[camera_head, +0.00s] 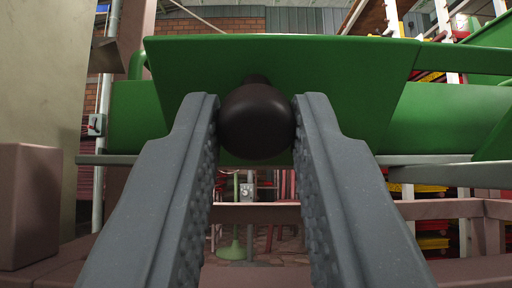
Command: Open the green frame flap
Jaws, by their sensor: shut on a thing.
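The green frame flap (340,75) spans the upper middle of the view, its face toward me and narrower at its lower edge. A dark round knob (256,122) stands out from the flap's face. My gripper (254,115) has its two grey fingers on either side of the knob, shut on it. The knob hides a small part of the flap behind it. The flap appears tilted, with green panels showing beside and behind it.
More green frame panels (445,125) lie to the right. A brownish block (30,205) stands at the left, near a pale post (50,90). Reddish-brown rails (440,208) cross below the flap. Red and yellow trays (432,240) show at the lower right.

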